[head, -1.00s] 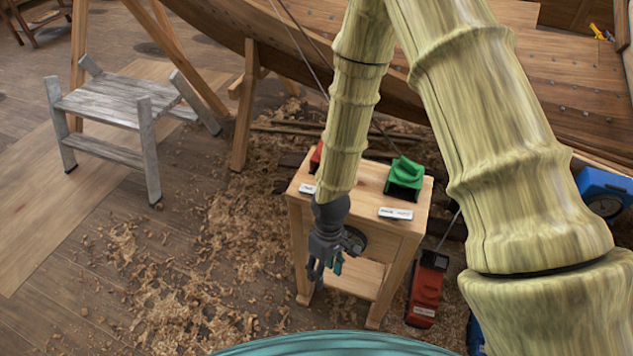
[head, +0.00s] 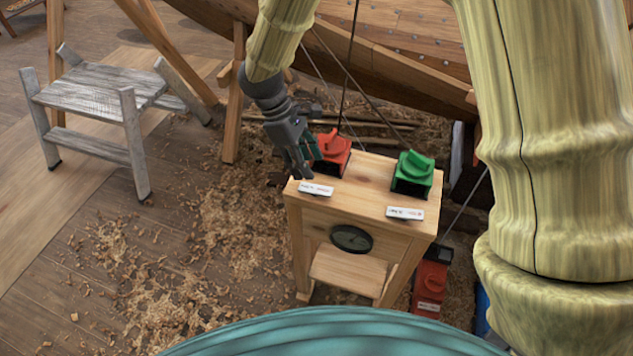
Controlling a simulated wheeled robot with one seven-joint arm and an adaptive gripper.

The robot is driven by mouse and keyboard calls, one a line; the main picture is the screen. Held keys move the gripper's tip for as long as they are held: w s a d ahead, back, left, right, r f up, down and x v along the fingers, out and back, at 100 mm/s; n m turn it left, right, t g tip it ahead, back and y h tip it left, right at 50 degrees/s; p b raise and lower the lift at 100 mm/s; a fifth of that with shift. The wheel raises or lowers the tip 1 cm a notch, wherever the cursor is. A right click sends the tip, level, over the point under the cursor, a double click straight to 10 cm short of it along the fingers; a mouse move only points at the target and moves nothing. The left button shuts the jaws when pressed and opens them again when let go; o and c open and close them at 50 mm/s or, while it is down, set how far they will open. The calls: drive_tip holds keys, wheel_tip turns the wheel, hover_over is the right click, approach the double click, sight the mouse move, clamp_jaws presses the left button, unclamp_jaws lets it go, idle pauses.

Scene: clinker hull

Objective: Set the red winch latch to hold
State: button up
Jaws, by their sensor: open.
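The red winch latch (head: 333,150) sits on the left of the wooden stand's top (head: 370,178). It is a red block with a raised turning knob on top. A small white label plate (head: 316,188) lies in front of it, its text too small to read. My gripper (head: 299,165), dark grey, is open just left of the red latch, fingers pointing down. Its fingers overlap the latch's left edge in the picture; I cannot tell whether they touch. The latch's left side is partly hidden by them.
A green latch (head: 412,172) with its own label (head: 405,213) sits on the stand's right. A round dark dial (head: 351,239) is on the front. Another red device (head: 431,285) stands on the floor to the right. Thin lines cross behind the red latch. A grey bench (head: 98,98) stands left.

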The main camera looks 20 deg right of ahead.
sight(321, 190)
drive_tip(key=x, duration=0.8)
drive_tip(key=shift+f+p, duration=0.15)
drive_tip(key=shift+p, duration=0.25)
